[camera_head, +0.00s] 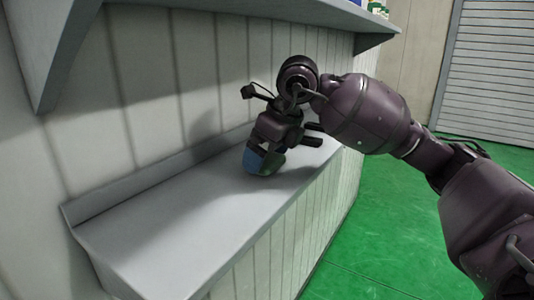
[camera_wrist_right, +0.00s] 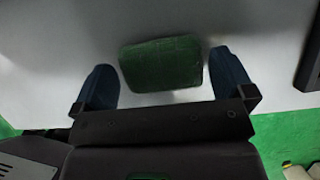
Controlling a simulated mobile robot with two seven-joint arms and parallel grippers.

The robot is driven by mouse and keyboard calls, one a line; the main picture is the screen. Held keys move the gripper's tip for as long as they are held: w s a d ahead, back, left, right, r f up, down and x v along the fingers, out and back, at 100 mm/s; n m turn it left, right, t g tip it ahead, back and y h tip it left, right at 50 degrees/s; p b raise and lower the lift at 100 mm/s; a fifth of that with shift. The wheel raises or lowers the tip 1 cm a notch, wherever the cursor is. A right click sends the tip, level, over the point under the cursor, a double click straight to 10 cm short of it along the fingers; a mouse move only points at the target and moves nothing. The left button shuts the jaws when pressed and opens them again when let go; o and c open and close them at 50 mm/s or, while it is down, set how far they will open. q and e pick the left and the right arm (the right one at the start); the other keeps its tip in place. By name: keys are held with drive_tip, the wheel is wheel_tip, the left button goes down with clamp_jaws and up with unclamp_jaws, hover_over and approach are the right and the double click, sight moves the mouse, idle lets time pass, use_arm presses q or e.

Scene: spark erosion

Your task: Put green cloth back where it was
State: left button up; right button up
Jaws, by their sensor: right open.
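The green cloth (camera_wrist_right: 162,64) shows in the right wrist view as a small dark green, rounded block on the grey shelf. It lies between and slightly beyond the blue fingertips of my right gripper, with a gap to each finger. In the head view my right gripper (camera_head: 264,160) points down at the shelf, its fingertips low over the surface. It is open and holds nothing. In the head view the cloth is mostly hidden by the gripper and I cannot pick it out clearly. My left gripper is not in view.
The grey shelf (camera_head: 170,232) is bare at its near end and has a raised back edge against the panelled wall. Dark objects (camera_head: 313,135) are beside the gripper toward the shelf's far end. An upper shelf (camera_head: 260,14) overhangs. Green floor (camera_head: 385,225) lies to the right.

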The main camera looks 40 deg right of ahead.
drive_tip(key=v, duration=0.7)
drive_tip(key=shift+b, duration=0.45)
drive_tip(key=shift+s, duration=0.1)
